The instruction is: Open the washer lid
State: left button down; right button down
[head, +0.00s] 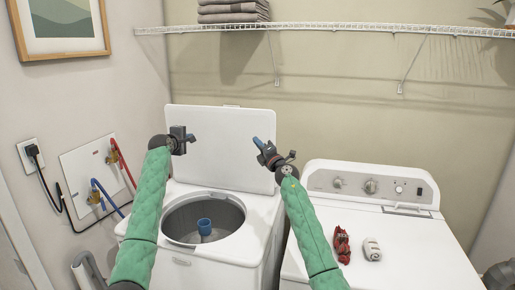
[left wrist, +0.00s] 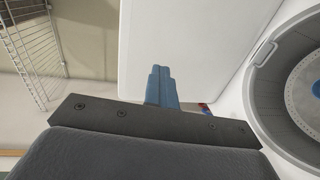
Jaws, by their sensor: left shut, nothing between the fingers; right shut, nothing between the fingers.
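The white washer (head: 262,232) stands at the left with its lid (head: 225,150) raised upright against the back. Its round drum opening (head: 245,225) is uncovered, with a blue agitator (head: 204,226) inside. My left gripper (head: 190,138) is in front of the raised lid's left part. In the left wrist view its blue fingers (left wrist: 161,85) are closed together and empty, with the lid (left wrist: 190,35) behind them and the drum rim (left wrist: 262,55) at the right. My right gripper (head: 257,141) is shut and empty in front of the lid's right edge. I cannot tell whether either gripper touches the lid.
A white dryer (head: 420,240) stands at the right, with a red item (head: 342,243) and a white item (head: 372,249) on top. A wire shelf (head: 340,27) with folded grey towels (head: 233,10) runs above. Hoses and a cord (head: 60,190) hang at the left wall.

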jog(key=shift+w+d+r, duration=0.2)
jog(key=shift+w, duration=0.2)
pick_arm(q)
jog(key=c, duration=1.5)
grip_release()
jog(key=shift+o, duration=0.2)
